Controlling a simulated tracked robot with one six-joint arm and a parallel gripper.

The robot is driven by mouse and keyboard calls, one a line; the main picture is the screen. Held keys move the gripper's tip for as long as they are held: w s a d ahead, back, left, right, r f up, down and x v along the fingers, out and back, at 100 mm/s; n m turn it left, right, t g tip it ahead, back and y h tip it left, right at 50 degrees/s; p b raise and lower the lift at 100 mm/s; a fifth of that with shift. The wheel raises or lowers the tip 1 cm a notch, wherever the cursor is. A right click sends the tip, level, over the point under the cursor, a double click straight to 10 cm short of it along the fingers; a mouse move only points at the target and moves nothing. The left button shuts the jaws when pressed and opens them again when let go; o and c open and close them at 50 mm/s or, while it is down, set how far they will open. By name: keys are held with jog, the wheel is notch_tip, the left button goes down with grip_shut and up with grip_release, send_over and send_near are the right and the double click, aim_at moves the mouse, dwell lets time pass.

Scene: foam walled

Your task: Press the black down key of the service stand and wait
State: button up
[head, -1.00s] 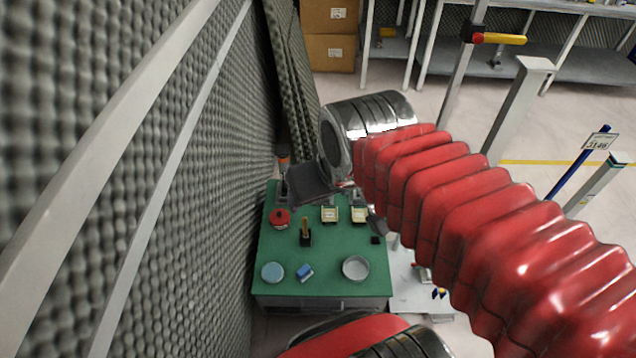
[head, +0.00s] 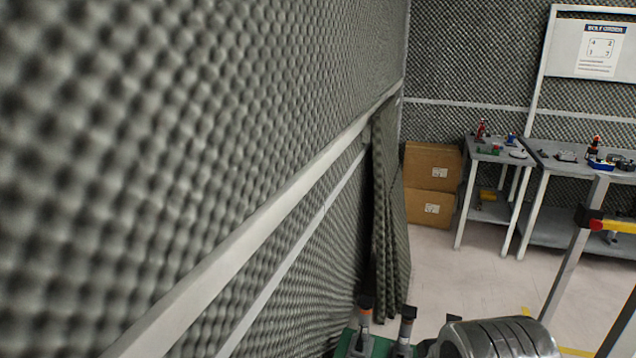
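No black down key can be made out, and I cannot tell which thing is the service stand. Only a far corner strip of the green-topped table (head: 352,343) shows at the bottom edge. My silver wrist section is at the bottom, right of these.
A grey foam wall (head: 200,150) fills the left, with a pale rail (head: 270,250) along it. Cardboard boxes (head: 432,165) and workbenches (head: 575,160) stand at the back. A grey post with a red-yellow handle (head: 610,226) stands right. Pale floor between is open.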

grip_shut()
dwell(1.2)
